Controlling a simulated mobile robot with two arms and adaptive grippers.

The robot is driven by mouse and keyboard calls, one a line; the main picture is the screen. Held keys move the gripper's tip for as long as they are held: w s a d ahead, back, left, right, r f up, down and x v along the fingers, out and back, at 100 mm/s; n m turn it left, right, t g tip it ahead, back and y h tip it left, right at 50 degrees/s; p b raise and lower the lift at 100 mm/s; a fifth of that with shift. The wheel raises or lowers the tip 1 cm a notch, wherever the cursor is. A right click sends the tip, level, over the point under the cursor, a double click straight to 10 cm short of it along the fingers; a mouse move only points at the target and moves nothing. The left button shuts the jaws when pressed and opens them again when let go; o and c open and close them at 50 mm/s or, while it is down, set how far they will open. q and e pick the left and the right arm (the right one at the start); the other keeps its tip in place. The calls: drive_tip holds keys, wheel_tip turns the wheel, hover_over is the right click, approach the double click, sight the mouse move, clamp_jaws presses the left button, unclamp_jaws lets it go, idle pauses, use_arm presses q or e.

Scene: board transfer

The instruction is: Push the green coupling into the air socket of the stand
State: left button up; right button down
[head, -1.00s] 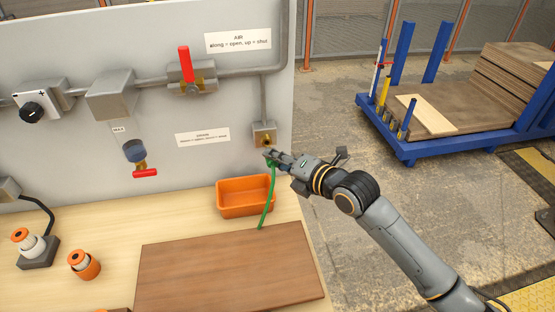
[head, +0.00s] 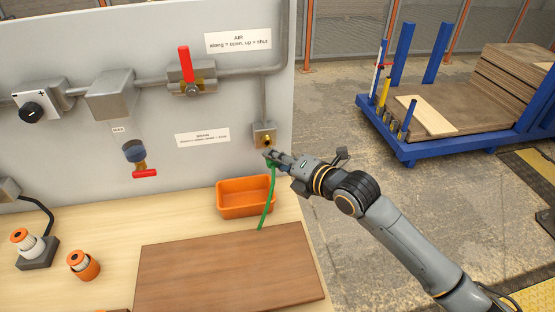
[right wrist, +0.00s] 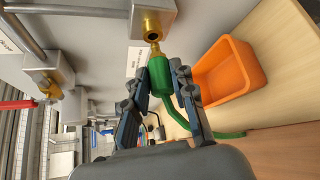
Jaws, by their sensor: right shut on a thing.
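My right gripper (head: 270,158) is shut on the green coupling (right wrist: 162,75), seen between its fingers in the right wrist view (right wrist: 167,88). The coupling's brass tip points at the brass air socket (right wrist: 151,33) and is close to it; a small offset shows between tip and socket opening. In the head view the air socket (head: 266,139) sits on a grey block low on the stand panel (head: 230,100), just above my right gripper. A green hose (head: 267,205) hangs from the coupling to the bench. My left gripper is not in view.
An orange bin (head: 245,197) stands on the bench below the socket. A brown board (head: 230,270) lies in front. A red-handled valve (head: 186,65) stands upright on the pipe. Orange-and-white parts (head: 83,265) are at the left.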

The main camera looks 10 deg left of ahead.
drive_tip(key=shift+w+a+b, duration=0.3)
drive_tip(key=shift+w+b, duration=0.2)
drive_tip(key=shift+w, duration=0.2)
drive_tip(key=shift+w+a+b, duration=0.25)
drive_tip(key=shift+w+b, duration=0.25)
drive_tip(key=shift+w, duration=0.15)
idle(0.3)
drive_tip(key=c, duration=1)
unclamp_jaws()
drive_tip(key=v, duration=1.2)
drive_tip(key=shift+w, duration=0.1)
drive_tip(key=shift+w, duration=0.1)
